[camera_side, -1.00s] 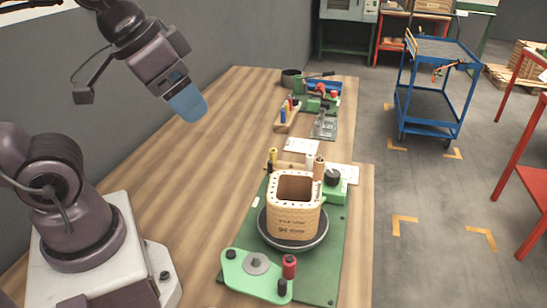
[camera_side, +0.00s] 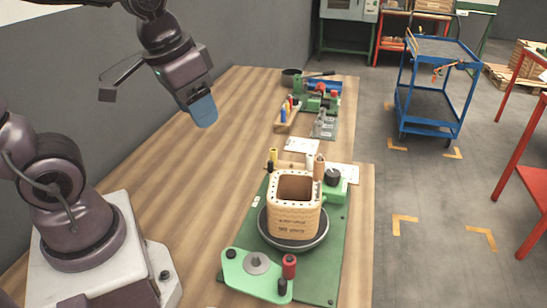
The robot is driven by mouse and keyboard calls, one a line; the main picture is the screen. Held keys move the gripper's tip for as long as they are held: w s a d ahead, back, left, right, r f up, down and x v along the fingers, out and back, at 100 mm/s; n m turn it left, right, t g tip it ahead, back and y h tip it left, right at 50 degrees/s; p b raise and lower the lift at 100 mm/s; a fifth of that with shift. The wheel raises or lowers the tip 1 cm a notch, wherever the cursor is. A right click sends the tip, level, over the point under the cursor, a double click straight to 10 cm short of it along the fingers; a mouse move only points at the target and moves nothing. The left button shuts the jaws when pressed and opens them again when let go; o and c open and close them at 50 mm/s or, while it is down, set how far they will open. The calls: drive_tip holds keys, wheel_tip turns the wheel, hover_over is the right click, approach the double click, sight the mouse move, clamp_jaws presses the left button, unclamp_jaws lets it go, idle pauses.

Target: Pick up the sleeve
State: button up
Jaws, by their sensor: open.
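The sleeve looks to be the tan, square, open-topped hollow piece (camera_side: 296,218) with printed marks on its front. It stands upright on a dark round turntable (camera_side: 312,239) on the green base plate (camera_side: 334,262). My gripper (camera_side: 205,112) has blue fingers and is up in the air, left of and beyond the sleeve. It is well apart from the sleeve and holds nothing that I can see. The gap between the fingers is hard to make out from this side.
A green bracket (camera_side: 241,268) with a red-handled knob (camera_side: 289,265) is at the plate's near end. Small spools and a green block (camera_side: 336,190) stand behind the sleeve. Tools and a small wooden rack (camera_side: 287,117) sit farther back. The wooden table (camera_side: 205,185) is clear on the left.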

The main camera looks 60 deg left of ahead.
drive_tip(key=w+a+f+n+g, duration=0.2)
drive_tip(key=w+a+f, duration=0.5)
drive_tip(key=w, duration=0.2)
drive_tip(key=n+t+y, duration=0.1)
drive_tip(key=n+t, duration=0.1)
drive_tip(key=t, duration=0.1)
approach(275, 154)
drive_tip(key=w+f, duration=0.1)
drive_tip(key=w+a+f, duration=0.1)
drive_tip(key=f, duration=0.2)
drive_tip(key=shift+w+a+f, duration=0.2)
drive_tip(key=shift+w+a, duration=0.1)
drive_tip(key=shift+w, duration=0.1)
drive_tip(key=shift+y, duration=0.3)
drive_tip(key=shift+s+x, duration=0.15)
drive_tip(key=shift+x, duration=1.4)
drive_tip(key=shift+s+x, duration=0.15)
drive_tip(key=shift+x, duration=1.45)
drive_tip(key=shift+f, duration=0.15)
clamp_jaws()
